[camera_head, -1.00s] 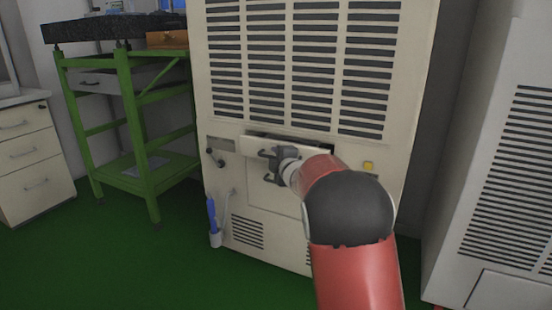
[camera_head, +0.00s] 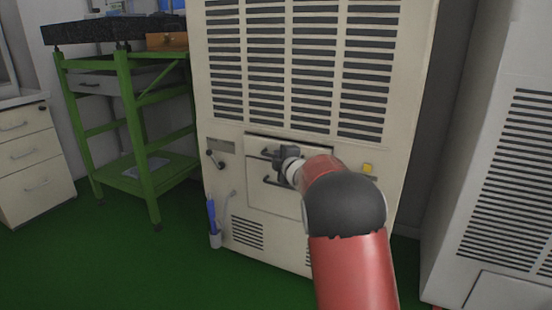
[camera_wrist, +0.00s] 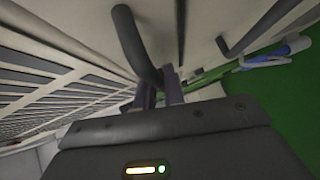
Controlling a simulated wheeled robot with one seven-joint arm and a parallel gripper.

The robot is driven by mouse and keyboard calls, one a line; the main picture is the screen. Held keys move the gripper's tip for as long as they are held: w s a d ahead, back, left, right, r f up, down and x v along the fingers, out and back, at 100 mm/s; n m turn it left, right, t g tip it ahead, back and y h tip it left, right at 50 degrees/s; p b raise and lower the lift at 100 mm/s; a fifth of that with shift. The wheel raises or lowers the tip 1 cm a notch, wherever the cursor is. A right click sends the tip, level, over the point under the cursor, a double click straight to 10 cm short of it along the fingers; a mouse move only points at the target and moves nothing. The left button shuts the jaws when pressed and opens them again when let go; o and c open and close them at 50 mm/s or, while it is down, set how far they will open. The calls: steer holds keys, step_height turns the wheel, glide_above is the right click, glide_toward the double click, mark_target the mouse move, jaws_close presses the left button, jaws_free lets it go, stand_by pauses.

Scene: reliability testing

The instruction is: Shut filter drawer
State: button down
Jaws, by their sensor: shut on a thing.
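The filter drawer (camera_head: 310,153) is a narrow cream front in the beige cabinet, just below the large vent grilles. Its front looks about level with the cabinet face, with a thin dark line along its top edge. Its dark handle (camera_head: 266,153) shows left of my gripper (camera_head: 284,160), which is at the drawer front. In the wrist view the curved dark handle (camera_wrist: 138,45) runs down to the fingers of my gripper (camera_wrist: 165,92), which are shut on it. My red arm hides part of the drawer's right side.
Below the drawer is a panel (camera_head: 270,200) with its own dark handle. A small lever (camera_head: 215,160) and a yellow button (camera_head: 367,168) flank the drawer. A blue-handled tool (camera_head: 212,215) hangs at lower left. A green stand (camera_head: 130,120) is at left, another cabinet (camera_head: 500,200) at right.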

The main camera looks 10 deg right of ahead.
steer(key=shift+w+d, duration=0.4)
steer(key=shift+w, duration=0.15)
steer(key=shift+r, duration=0.1)
steer(key=c, duration=1.5)
jaws_free()
steer(key=shift+w+d, duration=0.1)
steer(key=shift+f+b+v, duration=0.1)
steer(key=shift+b+v, duration=0.05)
steer(key=shift+v, duration=1.8)
steer(key=shift+f+b+v, duration=0.15)
steer(key=shift+v, duration=1.8)
